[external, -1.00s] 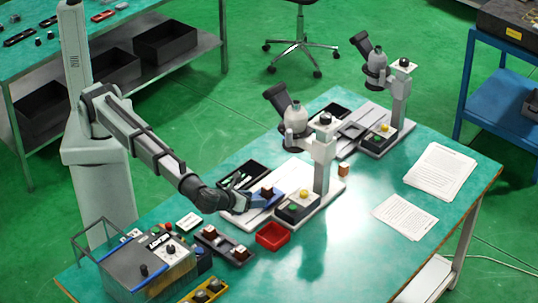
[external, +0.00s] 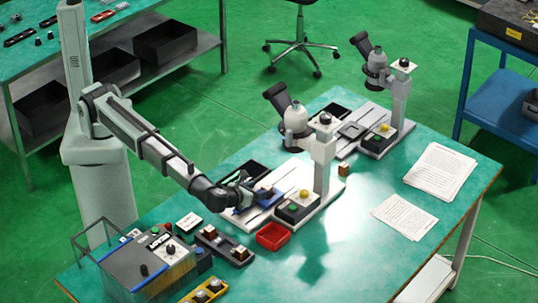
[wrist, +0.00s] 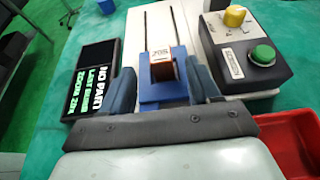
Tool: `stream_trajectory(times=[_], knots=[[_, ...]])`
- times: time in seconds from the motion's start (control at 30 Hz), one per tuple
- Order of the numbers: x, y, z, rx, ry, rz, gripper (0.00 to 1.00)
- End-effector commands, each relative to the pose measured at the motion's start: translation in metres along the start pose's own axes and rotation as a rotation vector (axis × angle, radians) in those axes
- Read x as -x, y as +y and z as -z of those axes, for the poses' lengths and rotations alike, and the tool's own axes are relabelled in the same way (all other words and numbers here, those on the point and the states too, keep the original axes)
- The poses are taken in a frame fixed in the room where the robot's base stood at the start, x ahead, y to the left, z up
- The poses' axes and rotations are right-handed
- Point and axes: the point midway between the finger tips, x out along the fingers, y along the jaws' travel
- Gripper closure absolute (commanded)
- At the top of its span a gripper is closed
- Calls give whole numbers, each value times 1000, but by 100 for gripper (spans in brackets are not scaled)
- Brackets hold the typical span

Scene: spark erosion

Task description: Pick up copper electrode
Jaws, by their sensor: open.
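A copper-brown block (wrist: 162,69) with a pale, marked top sits in a blue holder (wrist: 150,104) under the microscope; I take it for the copper electrode. In the external view the block (external: 264,190) is partly hidden by my gripper. My gripper (wrist: 163,86) is open, with one finger on each side of the blue holder and nothing held. In the external view my gripper (external: 244,191) is low over the microscope base, just left of the block. Contact between fingers and holder cannot be told.
A control box (wrist: 242,50) with yellow and green knobs stands close on the right, and a red bin (wrist: 291,140) nearer. A dark display (wrist: 93,78) lies left. The microscope column (external: 322,165) rises just beyond. Another small brown block (external: 343,169) stands on the table.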

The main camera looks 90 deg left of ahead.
Motion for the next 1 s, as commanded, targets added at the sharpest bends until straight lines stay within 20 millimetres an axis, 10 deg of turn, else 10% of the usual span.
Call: stream_trajectory(times=[0.77,1.0], knots=[[-52,-1,-1,0,1,1,38],[-52,-1,-1,0,1,1,61]])
